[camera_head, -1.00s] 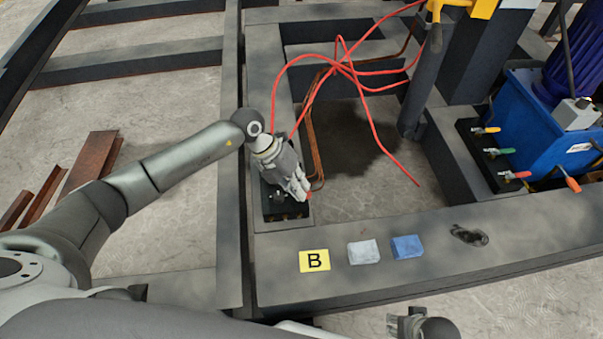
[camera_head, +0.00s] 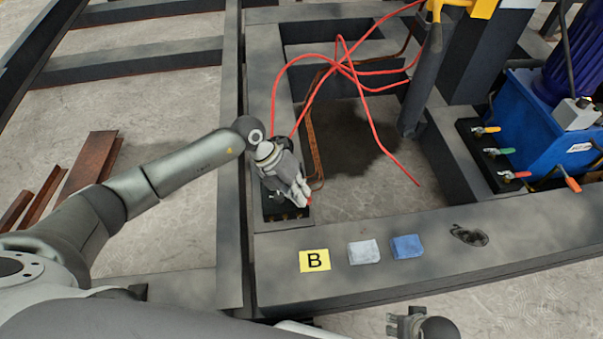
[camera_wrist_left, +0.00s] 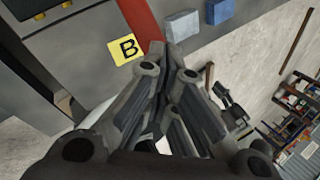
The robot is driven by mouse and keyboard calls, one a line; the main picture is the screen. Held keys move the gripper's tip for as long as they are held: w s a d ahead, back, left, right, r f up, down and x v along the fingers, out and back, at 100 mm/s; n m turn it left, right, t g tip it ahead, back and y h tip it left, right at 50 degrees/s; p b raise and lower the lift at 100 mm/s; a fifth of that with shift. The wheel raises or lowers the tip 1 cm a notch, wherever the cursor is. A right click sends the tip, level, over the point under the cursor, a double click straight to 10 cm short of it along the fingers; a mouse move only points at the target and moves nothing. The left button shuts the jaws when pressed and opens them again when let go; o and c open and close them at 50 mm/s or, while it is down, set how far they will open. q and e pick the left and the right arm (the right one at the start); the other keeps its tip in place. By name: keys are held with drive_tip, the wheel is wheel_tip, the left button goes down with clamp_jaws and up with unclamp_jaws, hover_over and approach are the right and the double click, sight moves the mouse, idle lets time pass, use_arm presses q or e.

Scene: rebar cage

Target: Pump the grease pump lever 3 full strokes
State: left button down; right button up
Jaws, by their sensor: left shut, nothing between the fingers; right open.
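My left gripper (camera_head: 303,198) is shut and empty, pointing down over a dark block with brass fittings (camera_head: 284,214) on the frame's left beam. A small red part shows at its fingertips in the head view. In the left wrist view, a wide red bar (camera_wrist_left: 138,22) runs behind the closed fingers (camera_wrist_left: 165,50); I cannot tell whether they touch it. No part is clearly recognisable as the grease pump lever; the gripper hides much of the block. My right gripper (camera_head: 405,325) is open at the bottom edge, partly cut off, away from the block.
A yellow "B" label (camera_head: 314,260), a grey block (camera_head: 364,252) and a blue block (camera_head: 407,247) lie on the front beam. Red hoses (camera_head: 362,88) cross the opening behind the gripper. A blue unit (camera_head: 545,130) with coloured valve handles stands right.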

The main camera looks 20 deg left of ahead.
use_arm(q)
drive_tip(key=shift+s+d+f, duration=0.1)
drive_tip(key=shift+s+f, duration=0.25)
drive_tip(key=shift+f, duration=0.15)
use_arm(e)
drive_tip(key=shift+w+r, duration=0.2)
drive_tip(key=shift+r, duration=0.1)
use_arm(q)
drive_tip(key=shift+f, duration=0.1)
drive_tip(key=shift+s+d+f, duration=0.15)
drive_tip(key=shift+s+f, duration=0.15)
drive_tip(key=shift+f, duration=0.2)
use_arm(e)
drive_tip(key=shift+s, duration=0.1)
